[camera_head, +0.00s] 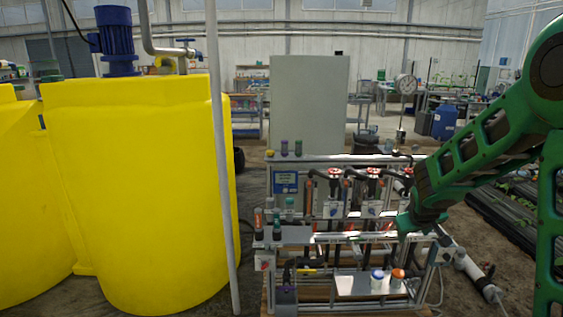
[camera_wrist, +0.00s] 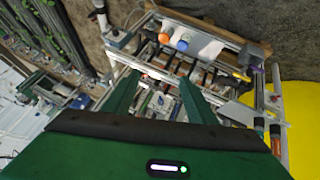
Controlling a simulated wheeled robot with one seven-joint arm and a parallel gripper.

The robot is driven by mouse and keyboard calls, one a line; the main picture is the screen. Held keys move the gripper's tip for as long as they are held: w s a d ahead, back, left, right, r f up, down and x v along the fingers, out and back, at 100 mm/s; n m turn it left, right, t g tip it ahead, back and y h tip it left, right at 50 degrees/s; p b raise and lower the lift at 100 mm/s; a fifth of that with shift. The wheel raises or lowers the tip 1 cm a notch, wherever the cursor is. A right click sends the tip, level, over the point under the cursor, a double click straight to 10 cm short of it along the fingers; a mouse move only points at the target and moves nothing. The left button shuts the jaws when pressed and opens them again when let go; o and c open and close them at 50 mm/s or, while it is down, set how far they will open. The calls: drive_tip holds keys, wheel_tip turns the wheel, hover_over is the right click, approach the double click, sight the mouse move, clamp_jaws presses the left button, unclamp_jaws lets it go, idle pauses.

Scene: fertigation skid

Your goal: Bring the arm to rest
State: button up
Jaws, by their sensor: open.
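My green arm comes in from the right in the head view and reaches down and left to the skid. My gripper (camera_head: 404,226) is in front of the right half of the fertigation skid (camera_head: 335,158), near its upper rails. In the wrist view my gripper (camera_wrist: 160,79) shows two green fingers spread apart, with nothing between them. The skid's pipes and valves lie beyond the fingers. In the head view the fingertips are small, and I cannot tell whether they touch the skid.
A yellow tank (camera_head: 140,190) and a grey upright pole (camera_head: 222,150) stand left of the skid. A grey cabinet (camera_head: 308,100) is behind. Planting rows (camera_head: 515,210) lie to the right.

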drive_tip(key=s+d+r+m+g, duration=0.2)
drive_tip(key=s+r, duration=0.1)
drive_tip(key=s, duration=0.7)
drive_tip(key=s+d+r+m+g, duration=0.2)
drive_tip(key=s+d+r, duration=0.1)
drive_tip(key=s, duration=0.8)
drive_tip(key=s+a+m+g+y, duration=0.1)
drive_tip(key=s+a, duration=0.1)
drive_tip(key=s, duration=0.8)
drive_tip(key=s+a+m+g+y, duration=0.1)
drive_tip(key=s+a+m+y, duration=0.1)
drive_tip(key=s, duration=0.8)
drive_tip(key=shift+s+a+r+m+g+y, duration=0.25)
drive_tip(key=shift+a+r+m+g+y, duration=0.05)
drive_tip(key=shift+a+r, duration=0.1)
drive_tip(key=shift+w+f, duration=0.25)
drive_tip(key=shift+w, duration=0.4)
